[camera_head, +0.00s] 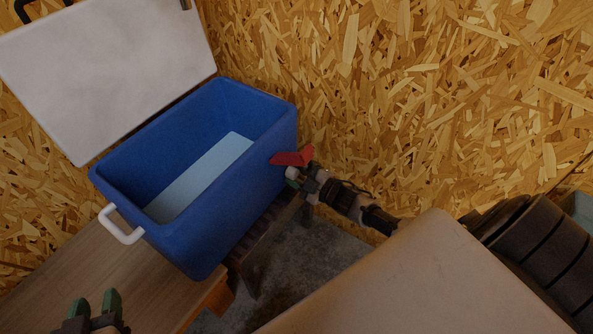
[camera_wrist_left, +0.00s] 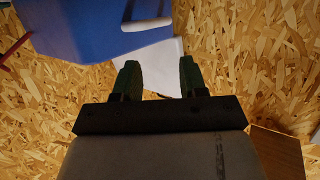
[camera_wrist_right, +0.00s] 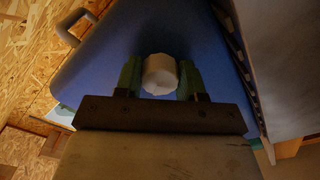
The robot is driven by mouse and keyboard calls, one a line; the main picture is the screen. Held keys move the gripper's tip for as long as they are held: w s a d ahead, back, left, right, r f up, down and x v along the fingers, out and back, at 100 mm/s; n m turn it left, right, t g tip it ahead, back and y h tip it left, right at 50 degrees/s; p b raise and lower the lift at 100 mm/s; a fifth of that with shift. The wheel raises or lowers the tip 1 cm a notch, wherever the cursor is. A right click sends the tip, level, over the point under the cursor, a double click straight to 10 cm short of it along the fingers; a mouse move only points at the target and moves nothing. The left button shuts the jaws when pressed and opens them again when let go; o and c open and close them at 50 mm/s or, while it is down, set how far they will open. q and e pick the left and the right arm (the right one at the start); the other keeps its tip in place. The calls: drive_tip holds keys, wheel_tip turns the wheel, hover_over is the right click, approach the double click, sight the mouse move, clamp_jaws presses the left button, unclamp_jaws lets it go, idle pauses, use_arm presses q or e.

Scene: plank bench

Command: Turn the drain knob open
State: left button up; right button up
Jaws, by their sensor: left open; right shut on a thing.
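A blue cooler (camera_head: 225,225) stands on a plank bench with its white lid (camera_head: 110,70) swung open. A white round drain knob (camera_wrist_right: 160,75) is on the cooler's blue side in the right wrist view, between my right gripper's (camera_wrist_right: 160,82) fingers. My right gripper is shut on the knob; in the head view it is at the cooler's right end (camera_head: 298,182), just below a red piece (camera_head: 292,158) on that side. My left gripper (camera_head: 95,304) is open and empty at the lower left, over the bench; its spread fingers show in the left wrist view (camera_wrist_left: 160,82).
The wooden bench top (camera_head: 90,265) runs under the cooler. A white handle (camera_head: 120,225) sticks out from the cooler's near-left end. Chipboard walls (camera_head: 420,90) stand close behind. A light blue surface (camera_head: 205,175) shows inside the cooler. Grey floor shows right of the bench.

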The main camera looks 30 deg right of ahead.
use_arm(q)
drive_tip(key=shift+s+a+f+g+y+p, duration=0.25)
drive_tip(key=shift+s+f+g, duration=0.2)
drive_tip(key=shift+f+g, duration=0.2)
drive_tip(key=shift+s+a+f+g+y+p, duration=0.15)
drive_tip(key=shift+s+a+f+g, duration=0.1)
drive_tip(key=shift+s+f+g, duration=0.3)
use_arm(e)
drive_tip(key=shift+f+m, duration=0.1)
drive_tip(key=shift+m, duration=1.3)
use_arm(q)
drive_tip(key=shift+f, duration=0.1)
drive_tip(key=shift+w, duration=0.1)
use_arm(e)
drive_tip(key=o, duration=0.9)
drive_tip(key=shift+s, duration=0.1)
drive_tip(key=shift+s+d, duration=0.15)
drive_tip(key=shift+s, duration=0.1)
use_arm(q)
drive_tip(key=s+a+f+g+y+p, duration=0.1)
drive_tip(key=s+a+f+g+p, duration=0.1)
drive_tip(key=s+g, duration=0.4)
drive_tip(key=shift+s+a+f+n+y, duration=0.3)
drive_tip(key=shift+s+a+f, duration=0.1)
drive_tip(key=shift+s+f, duration=0.45)
use_arm(e)
drive_tip(key=v, duration=1)
use_arm(q)
drive_tip(key=shift+w, duration=0.1)
